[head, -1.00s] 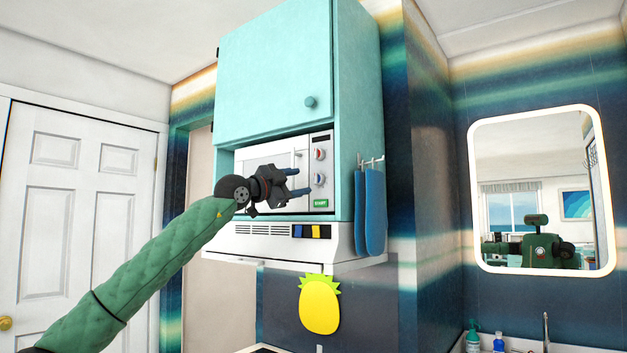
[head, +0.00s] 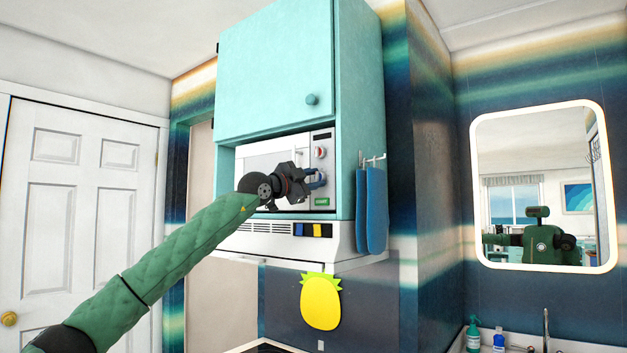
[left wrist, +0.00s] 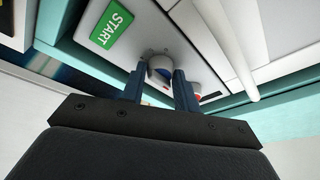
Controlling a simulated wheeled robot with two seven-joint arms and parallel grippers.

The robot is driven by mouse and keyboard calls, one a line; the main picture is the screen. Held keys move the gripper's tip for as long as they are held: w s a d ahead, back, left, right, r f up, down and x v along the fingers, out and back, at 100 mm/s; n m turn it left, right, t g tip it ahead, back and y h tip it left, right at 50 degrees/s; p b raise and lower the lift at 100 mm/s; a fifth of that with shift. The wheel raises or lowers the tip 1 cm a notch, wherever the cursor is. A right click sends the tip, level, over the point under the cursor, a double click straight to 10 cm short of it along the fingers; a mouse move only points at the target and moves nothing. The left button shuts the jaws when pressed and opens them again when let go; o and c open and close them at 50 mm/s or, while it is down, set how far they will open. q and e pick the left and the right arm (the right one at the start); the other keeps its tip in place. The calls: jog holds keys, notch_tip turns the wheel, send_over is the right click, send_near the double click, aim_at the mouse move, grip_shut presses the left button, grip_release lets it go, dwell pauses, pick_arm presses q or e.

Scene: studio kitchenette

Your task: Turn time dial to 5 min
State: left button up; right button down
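The white microwave (head: 270,158) sits in a niche below the teal cupboard. Its right-hand panel has an upper dial (head: 320,152) with a red mark, a lower dial and a green START button (head: 322,202). My left gripper (head: 318,180) is at the lower dial and hides most of it in the head view. In the left wrist view the gripper's two blue fingers (left wrist: 160,80) close in on either side of the lower dial (left wrist: 160,66), near START (left wrist: 111,24). The upper dial is partly hidden behind one finger. Dial markings are too small to read. My right gripper is not in view.
A teal cupboard (head: 275,70) is above the microwave and a white hood (head: 290,240) with blue and yellow switches is below. The microwave's door handle (left wrist: 228,50) is close to the gripper. A mirror (head: 543,190) is farther right.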

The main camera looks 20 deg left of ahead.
pick_arm(q)
jog(key=shift+c, duration=0.6)
jog(key=shift+m, duration=0.3)
